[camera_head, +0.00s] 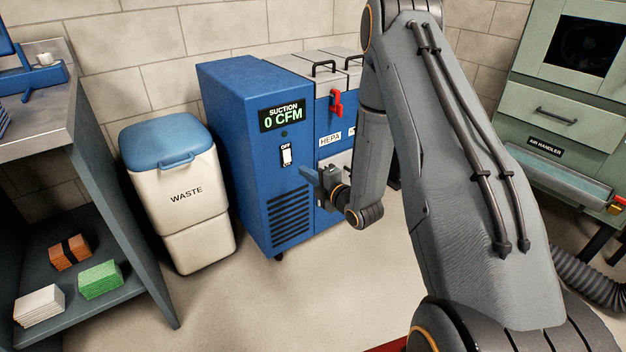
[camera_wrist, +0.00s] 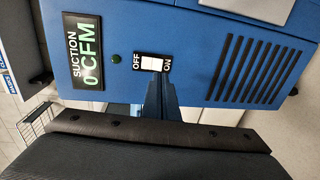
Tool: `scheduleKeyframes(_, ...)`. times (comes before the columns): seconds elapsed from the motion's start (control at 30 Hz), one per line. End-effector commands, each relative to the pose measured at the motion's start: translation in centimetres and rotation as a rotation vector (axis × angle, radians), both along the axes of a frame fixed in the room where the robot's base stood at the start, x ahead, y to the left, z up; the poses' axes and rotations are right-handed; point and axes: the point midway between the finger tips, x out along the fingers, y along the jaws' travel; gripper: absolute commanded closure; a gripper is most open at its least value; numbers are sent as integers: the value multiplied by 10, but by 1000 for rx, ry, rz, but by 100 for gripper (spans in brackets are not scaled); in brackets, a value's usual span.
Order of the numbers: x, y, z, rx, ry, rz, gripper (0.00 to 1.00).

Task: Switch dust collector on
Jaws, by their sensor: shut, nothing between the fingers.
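The dust collector (camera_head: 236,110) is a blue cabinet against the wall, left of my arm. Its suction display (camera_head: 283,114) reads 0 CFM, and the display also shows in the wrist view (camera_wrist: 84,50). A white rocker switch (camera_head: 287,156) marked OFF and ON sits below the display; it shows again in the wrist view (camera_wrist: 152,63). My gripper (camera_head: 305,174) is shut and empty, close to the cabinet front just right of and below the switch. In the wrist view my gripper's tips (camera_wrist: 157,78) reach the switch's lower edge; I cannot tell whether they touch it.
A white waste bin (camera_head: 186,197) with a blue lid stands left of the collector. A green air handler (camera_head: 545,147) stands at the right. The floor before the collector is clear.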

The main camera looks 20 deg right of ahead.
Motion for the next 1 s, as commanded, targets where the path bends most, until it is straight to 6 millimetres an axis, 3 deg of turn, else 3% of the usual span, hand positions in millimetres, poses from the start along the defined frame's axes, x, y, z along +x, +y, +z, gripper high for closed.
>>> scheduleKeyframes(0.2, 40, 13, -6, 0, -2, 1, 100)
scheduleKeyframes(0.4, 62, 21, -9, 0, 0, 1, 100)
scheduleKeyframes(0.87, 70, 23, -9, 1, 1, -1, 100)
scheduleKeyframes(1.0, 72, 12, -11, 5, -12, -13, 100)
